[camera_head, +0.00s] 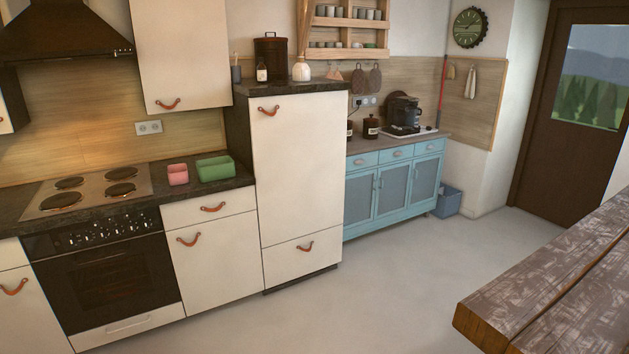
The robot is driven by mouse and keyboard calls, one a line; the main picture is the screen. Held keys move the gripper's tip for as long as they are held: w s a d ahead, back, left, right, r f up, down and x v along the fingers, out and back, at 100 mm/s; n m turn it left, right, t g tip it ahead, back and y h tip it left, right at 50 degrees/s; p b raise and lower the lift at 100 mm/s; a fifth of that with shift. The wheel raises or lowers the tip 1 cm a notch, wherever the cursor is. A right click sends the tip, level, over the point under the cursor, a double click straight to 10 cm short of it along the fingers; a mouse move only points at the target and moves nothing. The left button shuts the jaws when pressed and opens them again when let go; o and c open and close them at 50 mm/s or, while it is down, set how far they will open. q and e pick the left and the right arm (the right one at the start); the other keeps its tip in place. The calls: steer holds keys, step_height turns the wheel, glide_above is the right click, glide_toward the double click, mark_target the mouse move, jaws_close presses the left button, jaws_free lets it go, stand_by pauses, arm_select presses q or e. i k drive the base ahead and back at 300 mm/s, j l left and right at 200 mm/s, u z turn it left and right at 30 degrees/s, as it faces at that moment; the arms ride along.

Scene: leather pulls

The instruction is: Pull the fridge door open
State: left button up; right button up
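The fridge (300,175) is a tall cream cabinet with a dark top, standing to the right of the counter. Its large upper door looks closed, flush with the front. A brown leather pull (268,111) hangs near the door's upper left corner. A smaller drawer front (300,262) below it has its own leather pull (305,247) and also looks closed. Neither of my grippers shows in the head view.
A wooden table (560,270) juts in at the lower right. The oven (105,275), counter and green box (215,168) stand left of the fridge; a blue cabinet (395,190) stands right. The grey floor (380,290) before the fridge is clear.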

mark_target(299, 143)
steer(key=i+u, duration=0.25)
steer(key=i, duration=0.65)
steer(key=i+u, duration=0.25)
steer(key=i, duration=0.7)
